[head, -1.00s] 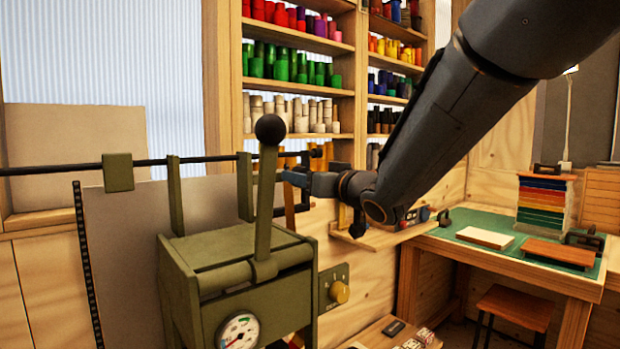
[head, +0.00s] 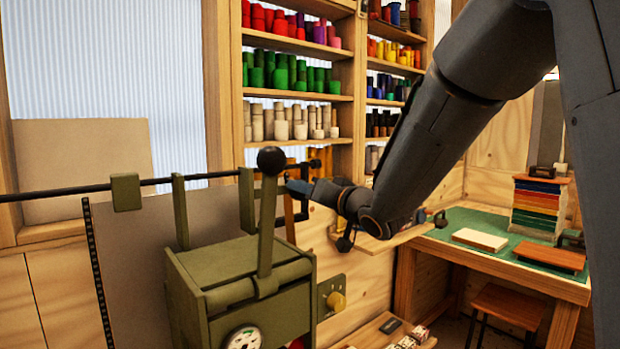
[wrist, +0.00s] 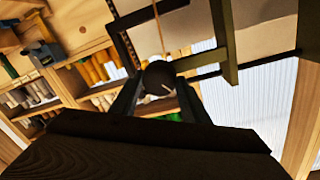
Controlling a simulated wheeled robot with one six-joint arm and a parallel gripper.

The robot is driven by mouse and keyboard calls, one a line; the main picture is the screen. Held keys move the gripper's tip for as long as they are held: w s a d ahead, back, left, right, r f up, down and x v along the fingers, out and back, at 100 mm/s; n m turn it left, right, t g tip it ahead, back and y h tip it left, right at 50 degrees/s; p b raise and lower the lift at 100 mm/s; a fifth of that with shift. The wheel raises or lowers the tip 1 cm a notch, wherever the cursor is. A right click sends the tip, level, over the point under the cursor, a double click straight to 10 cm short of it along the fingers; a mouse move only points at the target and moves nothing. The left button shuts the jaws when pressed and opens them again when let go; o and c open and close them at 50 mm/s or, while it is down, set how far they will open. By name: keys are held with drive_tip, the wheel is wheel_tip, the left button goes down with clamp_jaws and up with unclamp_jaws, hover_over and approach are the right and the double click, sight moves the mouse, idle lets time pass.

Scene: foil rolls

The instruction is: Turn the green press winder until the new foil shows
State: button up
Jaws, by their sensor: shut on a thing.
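The green press (head: 245,285) stands at lower centre in the head view, with an upright lever topped by a black ball (head: 271,160). A dark rod (head: 70,191) runs through green brackets above and behind it. The winder's dark cranked frame (head: 316,160) shows at the rod's right end. In the wrist view, my gripper (wrist: 158,98) is shut on the winder's dark round knob (wrist: 158,75). I cannot pick out the foil clearly.
A grey sheet (head: 135,265) with a black perforated edge hangs left of the press. A panel with a yellow knob (head: 336,301) is right of it. Shelves of coloured rolls (head: 290,80) stand behind. A green-topped desk (head: 470,268) and stool (head: 508,305) are at right.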

drive_tip(key=shift+w+d+r+m+g+y+p, duration=0.1)
drive_tip(key=shift+m+g+y+p, duration=0.25)
drive_tip(key=shift+m+p, duration=2.5)
drive_tip(key=shift+w+d+m+g+y+p, duration=0.1)
drive_tip(key=shift+m+g+y+p, duration=0.2)
drive_tip(key=shift+m+p, duration=2.55)
drive_tip(key=m+b, duration=0.2)
drive_tip(key=m, duration=0.1)
drive_tip(key=shift+b, duration=0.4)
drive_tip(key=o, duration=1.1)
drive_tip(key=shift+w+a, duration=0.1)
drive_tip(key=shift+c, duration=0.2)
